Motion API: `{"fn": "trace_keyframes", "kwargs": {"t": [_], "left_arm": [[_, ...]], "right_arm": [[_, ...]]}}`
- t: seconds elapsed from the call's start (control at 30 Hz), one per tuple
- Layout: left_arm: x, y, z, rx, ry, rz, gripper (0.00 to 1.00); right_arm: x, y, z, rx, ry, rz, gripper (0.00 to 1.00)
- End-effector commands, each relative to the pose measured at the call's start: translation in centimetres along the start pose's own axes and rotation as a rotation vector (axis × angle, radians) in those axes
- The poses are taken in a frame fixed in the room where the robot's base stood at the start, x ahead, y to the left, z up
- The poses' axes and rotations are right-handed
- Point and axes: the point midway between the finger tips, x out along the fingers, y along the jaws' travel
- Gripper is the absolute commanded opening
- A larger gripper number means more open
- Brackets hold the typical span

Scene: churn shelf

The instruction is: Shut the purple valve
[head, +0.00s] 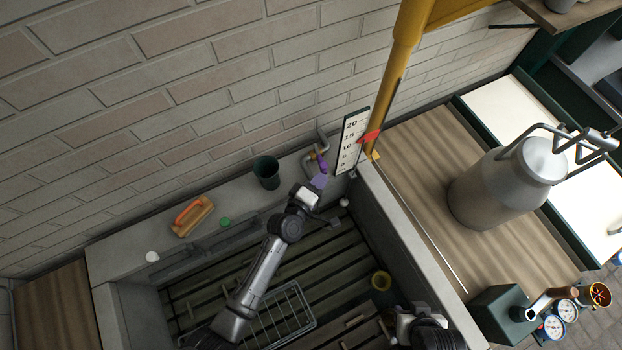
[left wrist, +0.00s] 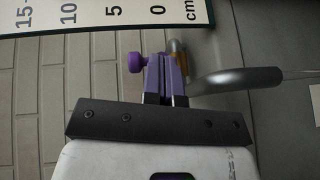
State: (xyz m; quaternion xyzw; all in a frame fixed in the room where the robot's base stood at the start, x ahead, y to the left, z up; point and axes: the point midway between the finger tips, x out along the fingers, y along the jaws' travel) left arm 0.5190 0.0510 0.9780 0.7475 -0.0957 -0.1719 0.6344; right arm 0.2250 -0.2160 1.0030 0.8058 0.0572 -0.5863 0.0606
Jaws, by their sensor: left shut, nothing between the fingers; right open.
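The purple valve (head: 322,163) sits on a short pipe with a brass body against the brick wall, left of the scale board. My right gripper (head: 402,317) is open, low in the head view, away from the valve.
The scale board (head: 350,141) with a red pointer stands right of the valve, beside a yellow post (head: 396,80). A dark green cup (head: 266,172) and a brush (head: 193,216) are on the ledge. A wire rack (head: 285,318) lies in the trough. A metal churn (head: 500,185) stands right.

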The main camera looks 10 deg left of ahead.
Motion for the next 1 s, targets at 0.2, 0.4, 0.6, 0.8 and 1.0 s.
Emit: {"fn": "trace_keyframes", "kwargs": {"t": [0.2,0.4,0.6,0.8,1.0], "left_arm": [[0.8,0.3,0.9,-0.001,-0.001,0.002,0.00],[1.2,0.4,1.3,-0.001,-0.001,0.000,0.00],[1.3,0.4,1.4,0.000,-0.001,0.000,0.00],[1.3,0.4,1.4,0.000,-0.001,0.000,0.00],[1.1,0.4,1.4,0.000,-0.001,0.000,0.00]], "right_arm": [[-0.3,0.1,-0.1,-0.003,0.000,0.002,0.43],[-0.4,0.2,-0.1,-0.007,-0.001,0.005,0.43],[-0.4,0.2,-0.1,-0.007,-0.001,0.005,0.43],[-0.4,0.2,-0.1,-0.006,-0.001,0.005,0.43],[-0.5,0.1,-0.1,-0.004,-0.001,0.003,0.43]]}}
